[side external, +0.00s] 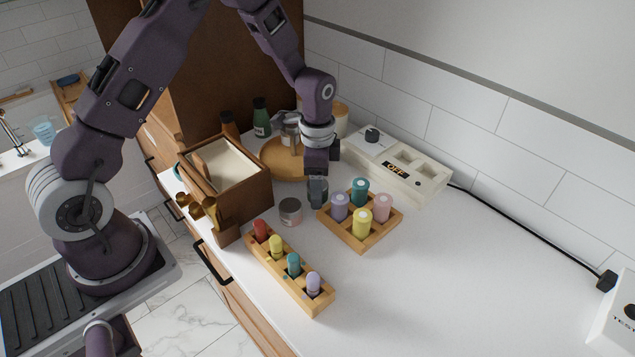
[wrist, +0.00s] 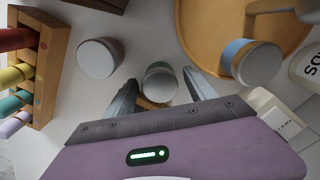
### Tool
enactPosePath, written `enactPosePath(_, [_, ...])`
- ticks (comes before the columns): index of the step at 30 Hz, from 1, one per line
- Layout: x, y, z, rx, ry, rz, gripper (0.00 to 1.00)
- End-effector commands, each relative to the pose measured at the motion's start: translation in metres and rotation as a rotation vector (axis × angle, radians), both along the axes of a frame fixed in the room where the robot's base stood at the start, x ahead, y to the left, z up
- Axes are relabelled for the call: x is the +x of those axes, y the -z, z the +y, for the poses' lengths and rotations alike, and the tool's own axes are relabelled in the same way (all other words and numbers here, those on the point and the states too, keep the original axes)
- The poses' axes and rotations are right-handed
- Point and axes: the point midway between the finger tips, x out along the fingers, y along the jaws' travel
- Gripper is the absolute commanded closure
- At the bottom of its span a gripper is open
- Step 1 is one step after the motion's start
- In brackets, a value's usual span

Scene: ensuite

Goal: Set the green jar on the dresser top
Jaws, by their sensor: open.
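A small jar with a pale grey-green lid (wrist: 160,82) stands on the white dresser top (side external: 430,270), between my gripper's fingers in the wrist view. It may be the green jar; its side colour is hard to tell. My gripper (wrist: 160,92) is open and points down, one finger on each side of this jar. In the side external view my gripper (side external: 317,190) is low over the top, and its fingers mostly hide the jar. I cannot tell whether the fingers touch it. A similar grey-lidded jar (side external: 290,211) stands apart to the left; the wrist view shows it too (wrist: 100,58).
A wooden box (side external: 240,200), a round board (side external: 278,168) and a white device (side external: 430,180) stand around.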

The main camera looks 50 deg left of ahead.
Motion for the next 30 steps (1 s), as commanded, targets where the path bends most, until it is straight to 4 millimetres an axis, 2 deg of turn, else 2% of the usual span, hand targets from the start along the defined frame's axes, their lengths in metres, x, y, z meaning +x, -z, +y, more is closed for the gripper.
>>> enactPosePath(4, [0.002, -0.02, 0.0, 0.0, 0.0, -0.006, 0.36])
enactPosePath(9, [0.001, -0.068, 0.001, 0.001, -0.001, -0.008, 0.36])
enactPosePath(15, [0.001, -0.111, 0.0, 0.0, 0.0, -0.004, 0.36])
enactPosePath(24, [-0.002, -0.129, -0.001, 0.001, -0.01, -0.01, 0.36])
enactPosePath(26, [-0.01, -0.146, -0.003, 0.005, -0.042, -0.035, 0.36])
enactPosePath(27, [-0.02, -0.164, -0.005, 0.008, -0.079, -0.062, 0.36])
enactPosePath(29, [-0.043, -0.196, -0.009, 0.008, -0.157, -0.114, 0.36])
enactPosePath(30, [-0.063, -0.217, -0.012, 0.003, -0.218, -0.152, 0.36])
